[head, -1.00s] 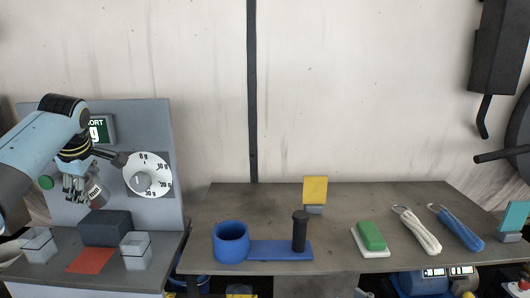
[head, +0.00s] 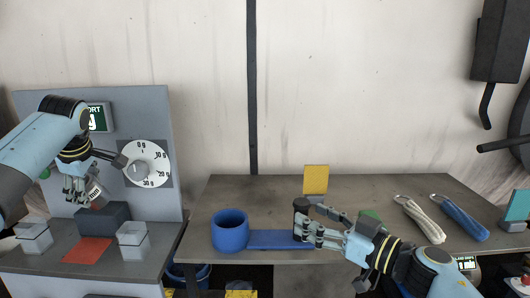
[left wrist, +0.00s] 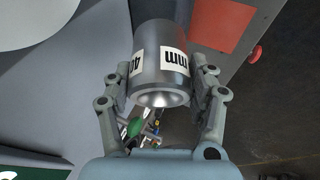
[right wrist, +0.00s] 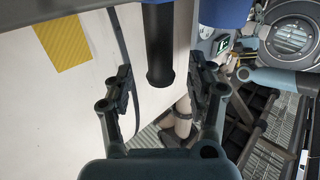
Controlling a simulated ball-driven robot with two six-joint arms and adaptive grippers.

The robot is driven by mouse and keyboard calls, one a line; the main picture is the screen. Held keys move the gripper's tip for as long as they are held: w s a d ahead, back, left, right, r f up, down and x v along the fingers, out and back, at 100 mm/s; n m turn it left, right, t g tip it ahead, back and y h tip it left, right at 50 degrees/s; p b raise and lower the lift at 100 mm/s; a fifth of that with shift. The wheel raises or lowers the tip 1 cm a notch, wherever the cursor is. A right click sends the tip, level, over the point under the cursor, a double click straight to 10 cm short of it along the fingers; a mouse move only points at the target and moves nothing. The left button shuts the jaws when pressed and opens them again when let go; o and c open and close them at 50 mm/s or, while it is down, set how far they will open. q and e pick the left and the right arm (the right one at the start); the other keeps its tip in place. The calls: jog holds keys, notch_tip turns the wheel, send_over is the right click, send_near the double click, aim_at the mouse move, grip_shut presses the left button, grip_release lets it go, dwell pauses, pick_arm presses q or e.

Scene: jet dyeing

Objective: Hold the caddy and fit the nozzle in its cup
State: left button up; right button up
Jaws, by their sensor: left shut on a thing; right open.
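The blue caddy has a round cup (head: 230,231) at its left, a flat bar (head: 274,239) and a black upright handle (head: 301,217) at its right; it stands on the table. My right gripper (head: 308,227) is open at the handle. In the right wrist view the handle (right wrist: 159,45) shows ahead, between the open fingers (right wrist: 160,88). My left gripper (left wrist: 160,85) is shut on the grey metal nozzle (left wrist: 160,58), marked "mm". In the head view the nozzle (head: 97,196) hangs tilted over the left bench, well apart from the cup.
The left bench has a dial panel (head: 146,165), a dark block (head: 104,222), an orange-red pad (head: 87,250) and two clear containers (head: 133,241). A yellow card (head: 315,179) stands behind the handle. White (head: 417,221) and blue (head: 460,218) rope bundles lie at right.

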aim_at(300, 211)
pick_arm(q)
jog(key=shift+f+b, duration=0.95)
jog(key=shift+f, duration=0.3)
pick_arm(e)
jog(key=shift+x, duration=2.1)
jog(key=shift+c, duration=0.4)
grip_shut()
jog(key=shift+c, duration=0.9)
grip_release()
jog(key=shift+s+d, duration=0.1)
jog(key=v, duration=1.1)
jog(key=shift+s+d, duration=0.25)
jog(key=shift+s, duration=0.05)
